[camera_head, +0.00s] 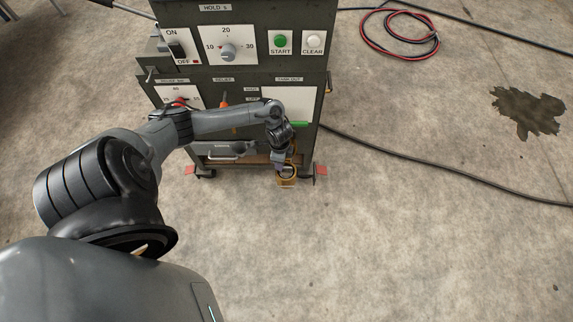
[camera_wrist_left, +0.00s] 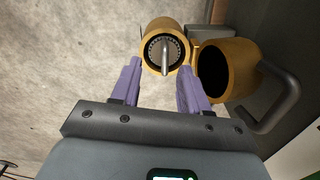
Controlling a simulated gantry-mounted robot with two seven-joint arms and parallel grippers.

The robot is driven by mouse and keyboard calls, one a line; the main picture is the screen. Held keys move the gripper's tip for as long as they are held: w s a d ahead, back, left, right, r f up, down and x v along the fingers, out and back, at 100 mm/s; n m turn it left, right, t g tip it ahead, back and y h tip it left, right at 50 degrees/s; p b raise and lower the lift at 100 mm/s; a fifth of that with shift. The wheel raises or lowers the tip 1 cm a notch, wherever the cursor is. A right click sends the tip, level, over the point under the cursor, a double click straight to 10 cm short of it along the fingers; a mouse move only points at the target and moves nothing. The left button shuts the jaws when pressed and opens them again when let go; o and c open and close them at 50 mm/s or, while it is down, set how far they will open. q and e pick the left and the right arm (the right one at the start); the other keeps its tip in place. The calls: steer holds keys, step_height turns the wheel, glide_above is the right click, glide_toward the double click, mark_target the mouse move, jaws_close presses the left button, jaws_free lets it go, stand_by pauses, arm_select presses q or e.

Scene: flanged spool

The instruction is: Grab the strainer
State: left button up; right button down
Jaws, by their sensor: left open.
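In the left wrist view, a round brass-yellow housing (camera_wrist_left: 163,27) has a dark opening with a grey toothed or perforated disc, which looks like the strainer (camera_wrist_left: 155,50). A short grey bar handle stands out from its middle. My left gripper (camera_wrist_left: 158,75) has two purple fingers, open and spread, with nothing between them. The bar lies ahead of the gap between the fingertips, and I see no contact. In the head view, my left gripper (camera_head: 281,163) is low at the cabinet front, just above the yellow housing (camera_head: 287,181); the strainer is too small to make out there.
A second yellow hollow piece (camera_wrist_left: 238,62) with a grey curved handle (camera_wrist_left: 284,105) lies right of my right-hand finger, close to it. The dark cabinet (camera_head: 245,80) stands behind, with red feet low down.

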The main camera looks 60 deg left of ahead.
mark_target(286, 173)
arm_select(q)
step_height(286, 173, down, 2)
steer(key=shift+a+f+b, duration=0.15)
steer(key=shift+b, duration=0.2)
steer(key=shift+f+b, duration=0.5)
steer(key=shift+f, duration=0.2)
steer(key=f+b, duration=0.1)
steer(key=f, duration=0.1)
steer(key=f+b, duration=0.1)
steer(key=f, duration=0.1)
steer(key=shift+w+a+b, duration=0.2)
steer(key=shift+b, duration=0.15)
arm_select(e)
step_height(286, 173, down, 5)
arm_select(q)
steer(key=shift+c, duration=0.7)
jaws_close()
